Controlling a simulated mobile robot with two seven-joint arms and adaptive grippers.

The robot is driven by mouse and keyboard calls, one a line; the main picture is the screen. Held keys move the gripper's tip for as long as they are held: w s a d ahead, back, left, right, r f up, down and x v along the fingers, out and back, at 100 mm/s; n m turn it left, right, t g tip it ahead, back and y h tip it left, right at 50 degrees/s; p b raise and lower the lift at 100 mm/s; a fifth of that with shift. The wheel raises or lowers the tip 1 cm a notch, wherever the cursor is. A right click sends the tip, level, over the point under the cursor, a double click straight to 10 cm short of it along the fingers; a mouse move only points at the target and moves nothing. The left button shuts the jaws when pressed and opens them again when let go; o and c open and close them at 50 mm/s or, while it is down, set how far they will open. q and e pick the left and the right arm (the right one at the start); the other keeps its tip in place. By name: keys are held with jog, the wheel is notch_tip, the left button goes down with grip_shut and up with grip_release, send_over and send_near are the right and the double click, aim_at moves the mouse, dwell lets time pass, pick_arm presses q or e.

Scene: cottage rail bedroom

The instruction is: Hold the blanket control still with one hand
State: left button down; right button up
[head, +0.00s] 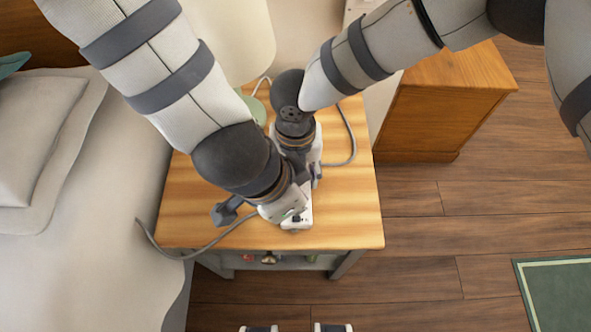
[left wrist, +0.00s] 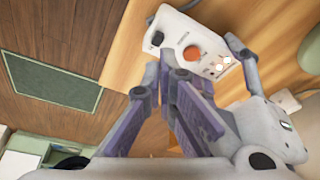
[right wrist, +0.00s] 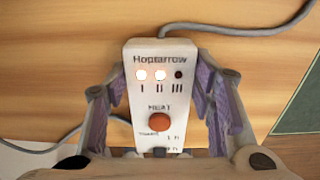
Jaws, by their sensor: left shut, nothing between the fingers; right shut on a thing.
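The blanket control (right wrist: 158,100) is a white box with an orange-red knob, a "HEAT" label and three small lamps, two lit. It lies over the wooden nightstand top (head: 345,215). My right gripper (right wrist: 160,78) has a finger on each side of it and is shut on it. In the left wrist view the control (left wrist: 205,40) shows beyond my left gripper (left wrist: 165,72), whose fingers are shut and empty near its switch end. In the head view the two arms cover most of the control (head: 300,216); I cannot tell whether the left fingertips touch it.
A lamp (head: 235,40) with a green base stands at the back of the nightstand. A grey cord (head: 165,254) runs toward the bed (head: 85,240) at left; another cord (head: 352,150) loops at right. A wooden cabinet (head: 430,105) and a green rug (head: 560,295) are at right.

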pick_arm(q)
jog(key=shift+r, duration=1.15)
pick_arm(e)
jog(key=o, duration=1.4)
jog(key=shift+c, duration=0.2)
